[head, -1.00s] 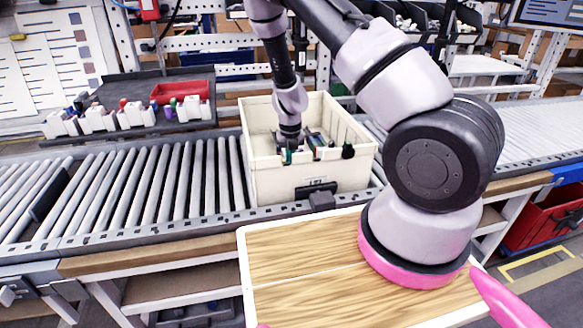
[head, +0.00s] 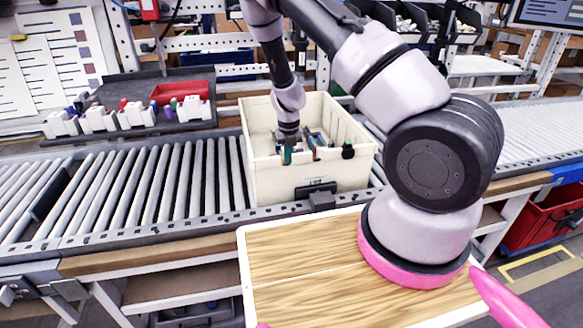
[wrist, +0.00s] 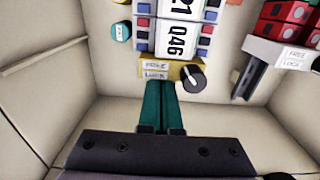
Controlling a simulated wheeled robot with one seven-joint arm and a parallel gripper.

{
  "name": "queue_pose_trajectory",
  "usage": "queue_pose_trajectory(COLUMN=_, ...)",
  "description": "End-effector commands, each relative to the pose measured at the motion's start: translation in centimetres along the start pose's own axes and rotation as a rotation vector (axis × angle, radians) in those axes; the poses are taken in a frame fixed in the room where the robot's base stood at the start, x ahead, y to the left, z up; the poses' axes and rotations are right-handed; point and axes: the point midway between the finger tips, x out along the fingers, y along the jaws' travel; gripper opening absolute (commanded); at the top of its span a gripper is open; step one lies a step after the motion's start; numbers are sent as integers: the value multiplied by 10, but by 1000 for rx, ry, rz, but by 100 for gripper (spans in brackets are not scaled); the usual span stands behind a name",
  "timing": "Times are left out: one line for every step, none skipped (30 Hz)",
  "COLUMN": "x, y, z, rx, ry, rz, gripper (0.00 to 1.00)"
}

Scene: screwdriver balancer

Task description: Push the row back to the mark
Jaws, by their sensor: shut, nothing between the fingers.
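A cream bin (head: 318,180) stands on the roller conveyor, and my gripper (head: 288,158) reaches down into it. In the wrist view my gripper (wrist: 166,84) has its two teal fingers shut together, with nothing between them. Beyond this block runs a row of white pieces (wrist: 178,38) marked "21" and "Q46", with blue and red bits along both sides. A black knob (wrist: 188,78) sits at the block's right. I cannot make out a mark.
A second row of red pieces (wrist: 285,22) with a FREE/LOCK label lies at the right, beside a grey rail (wrist: 250,75). A teal round piece (wrist: 120,31) lies at the left.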

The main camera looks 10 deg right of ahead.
Motion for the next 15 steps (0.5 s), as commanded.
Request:
queue_pose_trajectory(x=-3, y=0, z=9, rx=-2, ry=-16, rz=-2, gripper=0)
queue_pose_trajectory(x=-3, y=0, z=11, rx=-2, ry=-17, rz=-2, gripper=0)
queue_pose_trajectory(x=-3, y=-1, z=13, rx=-2, ry=-18, rz=-2, gripper=0)
queue_pose_trajectory(x=-3, y=-1, z=14, rx=-2, ry=-18, rz=-3, gripper=0)
queue_pose_trajectory(x=-3, y=-1, z=15, rx=-2, ry=-19, rz=-3, gripper=0)
queue_pose_trajectory(x=-3, y=-1, z=17, rx=-2, ry=-19, rz=-3, gripper=0)
queue_pose_trajectory(x=-3, y=-2, z=19, rx=-1, ry=-20, rz=-3, gripper=0)
queue_pose_trajectory(x=-3, y=-2, z=20, rx=-1, ry=-20, rz=-3, gripper=0)
queue_pose_trajectory(x=-3, y=-2, z=22, rx=-1, ry=-20, rz=-3, gripper=0)
queue_pose_trajectory(x=-3, y=-2, z=23, rx=-1, ry=-20, rz=-4, gripper=0)
queue_pose_trajectory(x=-3, y=-2, z=24, rx=-1, ry=-21, rz=-4, gripper=0)
queue_pose_trajectory(x=-3, y=-2, z=26, rx=-1, ry=-21, rz=-4, gripper=0)
queue_pose_trajectory(x=-4, y=-2, z=27, rx=-1, ry=-21, rz=-4, gripper=0)
queue_pose_trajectory(x=-4, y=-2, z=28, rx=-1, ry=-21, rz=-5, gripper=0)
queue_pose_trajectory(x=-4, y=-2, z=30, rx=-1, ry=-22, rz=-5, gripper=0)
